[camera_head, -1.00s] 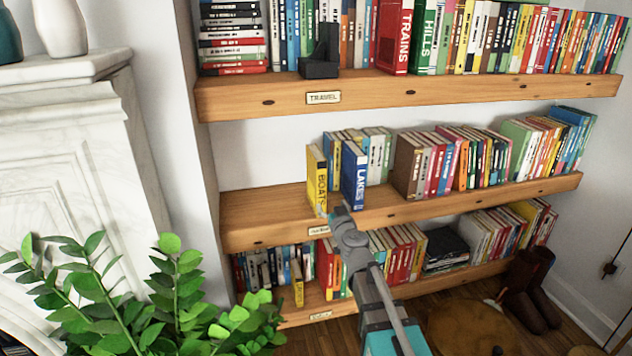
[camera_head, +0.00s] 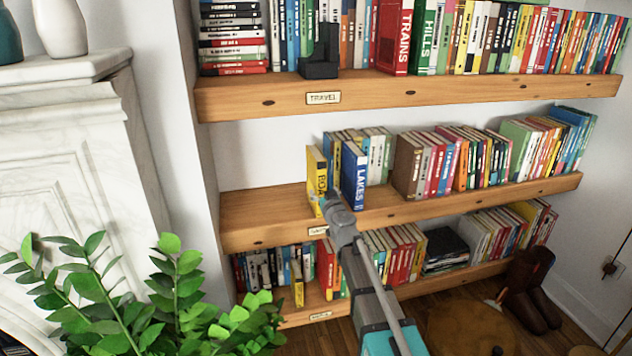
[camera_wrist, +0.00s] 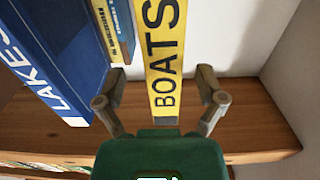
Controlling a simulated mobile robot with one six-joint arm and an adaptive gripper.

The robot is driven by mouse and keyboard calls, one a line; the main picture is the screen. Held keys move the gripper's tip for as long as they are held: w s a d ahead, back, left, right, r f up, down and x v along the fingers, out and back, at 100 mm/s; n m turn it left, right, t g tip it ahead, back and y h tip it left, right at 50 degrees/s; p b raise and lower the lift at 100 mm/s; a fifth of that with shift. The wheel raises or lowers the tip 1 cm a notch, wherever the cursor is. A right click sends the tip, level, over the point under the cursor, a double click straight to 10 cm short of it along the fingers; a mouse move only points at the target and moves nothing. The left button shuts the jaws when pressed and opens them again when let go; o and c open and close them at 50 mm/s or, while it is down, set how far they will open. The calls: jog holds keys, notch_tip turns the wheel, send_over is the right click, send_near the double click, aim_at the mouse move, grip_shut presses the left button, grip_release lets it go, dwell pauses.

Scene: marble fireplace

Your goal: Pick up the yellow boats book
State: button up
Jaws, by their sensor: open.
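The yellow boats book (camera_head: 316,172) stands upright at the left end of the row on the middle shelf (camera_head: 262,208). Its spine, lettered BOATS, also shows in the wrist view (camera_wrist: 166,60). My gripper (camera_wrist: 161,76) is open in the wrist view, with one finger on each side of the lower spine; I cannot tell whether they touch it. In the head view my gripper (camera_head: 324,203) is in front of the lower part of the book and hides part of it.
The blue LAKES book (camera_head: 354,175) stands close by on the right; in the wrist view it is at the left (camera_wrist: 55,60). Thinner books stand between the two. The shelf left of the boats book is bare. A leafy plant (camera_head: 165,300) is at the lower left.

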jog(key=shift+x, duration=2.6)
jog(key=shift+a+r, duration=0.15)
grip_shut()
